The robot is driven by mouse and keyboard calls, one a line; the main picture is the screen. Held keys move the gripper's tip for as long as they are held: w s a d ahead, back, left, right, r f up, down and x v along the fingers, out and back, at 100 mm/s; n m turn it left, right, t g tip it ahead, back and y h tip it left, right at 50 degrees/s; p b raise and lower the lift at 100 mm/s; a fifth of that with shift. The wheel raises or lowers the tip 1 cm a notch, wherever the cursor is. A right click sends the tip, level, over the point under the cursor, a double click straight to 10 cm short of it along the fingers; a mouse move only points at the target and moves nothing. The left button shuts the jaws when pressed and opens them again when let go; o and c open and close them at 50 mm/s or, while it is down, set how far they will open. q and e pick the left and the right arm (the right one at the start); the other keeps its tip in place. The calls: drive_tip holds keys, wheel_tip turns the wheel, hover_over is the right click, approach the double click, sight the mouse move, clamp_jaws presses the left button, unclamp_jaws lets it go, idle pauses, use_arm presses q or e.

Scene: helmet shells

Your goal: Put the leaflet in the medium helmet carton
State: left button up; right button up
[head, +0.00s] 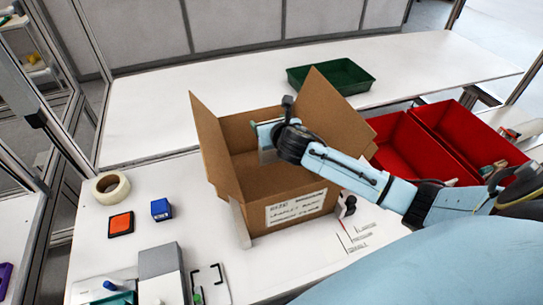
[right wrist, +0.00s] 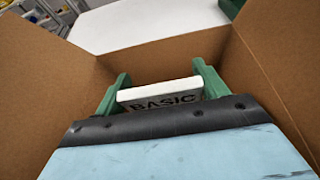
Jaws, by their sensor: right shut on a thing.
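An open brown cardboard carton (head: 285,186) stands on the white table with its flaps up. A white label with dark lettering is on its front, too small to read surely. My right gripper (head: 266,137) reaches over the carton's opening from the right. In the right wrist view the gripper's green fingers (right wrist: 160,90) are shut on a white leaflet (right wrist: 158,93) marked "BASIC". Cardboard walls (right wrist: 50,75) rise on both sides of it. The leaflet's lower part is hidden behind the gripper body. My left gripper is not in view.
Red bins (head: 415,150) stand to the right of the carton, and a green tray (head: 331,77) behind it. A tape roll (head: 110,188), an orange pad (head: 121,224) and a blue block (head: 161,209) lie to the left. The table at the back left is clear.

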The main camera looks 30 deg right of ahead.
wheel_tip(320, 180, down, 7)
drive_tip(key=b, duration=0.1)
drive_tip(key=shift+r, duration=0.2)
drive_tip(key=shift+f, duration=0.1)
drive_tip(key=o, duration=1.2)
drive_tip(key=p+v, duration=0.1)
drive_tip(key=v, duration=1.1)
